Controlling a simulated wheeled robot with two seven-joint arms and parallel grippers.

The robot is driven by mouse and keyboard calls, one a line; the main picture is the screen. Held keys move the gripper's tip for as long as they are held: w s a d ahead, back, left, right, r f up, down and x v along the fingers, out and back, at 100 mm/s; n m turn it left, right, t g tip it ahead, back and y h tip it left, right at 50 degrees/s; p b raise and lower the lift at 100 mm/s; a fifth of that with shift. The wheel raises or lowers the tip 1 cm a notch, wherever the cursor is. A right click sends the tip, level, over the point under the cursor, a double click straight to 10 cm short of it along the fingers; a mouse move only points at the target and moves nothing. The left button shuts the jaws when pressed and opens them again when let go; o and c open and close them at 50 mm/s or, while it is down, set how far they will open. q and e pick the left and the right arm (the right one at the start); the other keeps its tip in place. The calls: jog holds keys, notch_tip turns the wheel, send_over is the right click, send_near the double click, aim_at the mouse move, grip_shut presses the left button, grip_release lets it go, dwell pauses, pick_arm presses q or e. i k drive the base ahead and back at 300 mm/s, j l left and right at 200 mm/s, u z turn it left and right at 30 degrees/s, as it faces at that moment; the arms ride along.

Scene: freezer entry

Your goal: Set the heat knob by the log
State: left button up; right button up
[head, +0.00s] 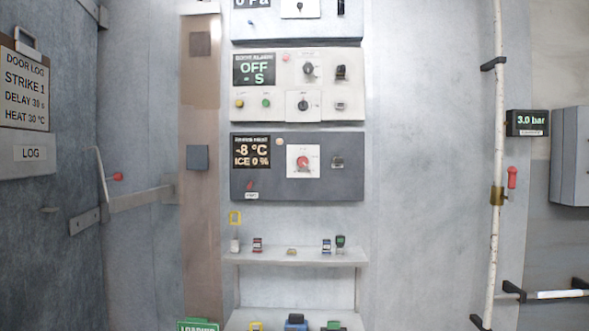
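The door log (24,89) hangs on the left wall and reads "DOOR LOG, STRIKE 1, DELAY 30 s, HEAT 30 °C". The last digits are small. A grey holder marked "LOG" (31,153) is around and below it. The dark grey heater panel (298,189) is in the middle of the wall, with a display (251,151) reading -8 °C and ICE 0 %. The red heat knob (302,161) sits on a white square plate on this panel; its exact setting is too small to read. A switch (337,162) is to its right. Neither gripper is in view.
Above is a white panel (350,104) with a display (254,69) reading OFF and several knobs and buttons. A shelf (296,256) below holds small items.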

aim_at(302, 161)
jog(key=i+l+u, duration=0.15)
jog(key=u, duration=0.35)
jog(key=i+l+u, duration=0.25)
jog(key=u, duration=0.25)
jog(key=i+l+u, duration=0.15)
jog(key=l+u, duration=0.15)
jog(key=u, duration=0.2)
jog(key=l+u, duration=0.3)
jog(key=u, duration=0.2)
jog(key=i, duration=0.05)
